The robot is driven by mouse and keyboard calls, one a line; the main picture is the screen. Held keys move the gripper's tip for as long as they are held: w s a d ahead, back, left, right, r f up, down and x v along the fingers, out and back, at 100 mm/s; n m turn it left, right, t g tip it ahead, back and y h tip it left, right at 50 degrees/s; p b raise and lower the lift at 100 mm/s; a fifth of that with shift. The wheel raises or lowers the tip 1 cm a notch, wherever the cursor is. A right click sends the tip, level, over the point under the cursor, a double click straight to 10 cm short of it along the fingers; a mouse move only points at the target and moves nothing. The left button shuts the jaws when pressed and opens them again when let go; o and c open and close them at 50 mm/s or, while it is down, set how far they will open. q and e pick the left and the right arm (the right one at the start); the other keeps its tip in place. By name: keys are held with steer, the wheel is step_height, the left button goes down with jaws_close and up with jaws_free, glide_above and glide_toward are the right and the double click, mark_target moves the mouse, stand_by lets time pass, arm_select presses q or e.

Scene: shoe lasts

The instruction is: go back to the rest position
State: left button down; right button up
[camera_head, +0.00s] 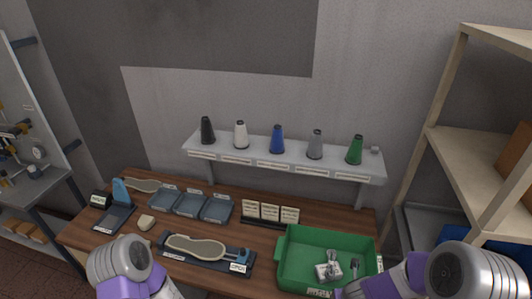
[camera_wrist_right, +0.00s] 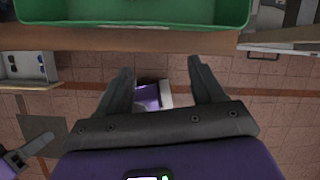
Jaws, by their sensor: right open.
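My right gripper (camera_wrist_right: 163,80) shows in the right wrist view with its two dark fingers spread apart and nothing between them. It is in front of the bench edge, with the green crate (camera_wrist_right: 130,38) beyond it at the top of that view. In the head view, my right arm comes in at the lower right beside the green crate (camera_head: 284,262). My left arm comes in at the lower left, in front of the bench, and its gripper is below that view. A purple and grey part of mine, seemingly the left gripper (camera_wrist_right: 40,146), shows at the left edge of the wrist view; its jaw state is unclear.
A wooden bench (camera_head: 290,233) holds a board with a shoe sole (camera_head: 195,247), grey-blue trays (camera_head: 188,205) and small cards (camera_head: 270,212). Metal parts (camera_head: 328,271) lie in the crate. A wall shelf (camera_head: 290,160) carries several coloured cones. A shelving unit (camera_head: 430,140) stands at right.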

arm_select(q)
step_height(320, 180, down, 17)
steer(key=w+b, duration=0.1)
steer(key=b, duration=1.5)
steer(key=shift+w+f, duration=0.2)
steer(key=shift+w, duration=0.05)
arm_select(e)
steer(key=s+a+f+n+g+y, duration=0.1)
steer(key=s+a+f+n, duration=0.2)
steer(key=f+n, duration=0.7)
steer(key=s+a+f+n+g+y, duration=0.1)
steer(key=s+a+f+n, duration=0.3)
steer(key=f+n, duration=0.6)
steer(key=s+a+f+n+g+y, duration=0.1)
steer(key=s+a+f+n+y, duration=0.2)
steer(key=a+f+n, duration=0.4)
step_height(320, 180, down, 3)
steer(key=s+n, duration=0.1)
steer(key=n, duration=0.5)
steer(key=shift+a+n+g, duration=0.2)
steer(key=shift+n+g, duration=0.1)
steer(key=shift+g, duration=0.1)
steer(key=shift+w+f, duration=0.1)
steer(key=shift+c, duration=0.2)
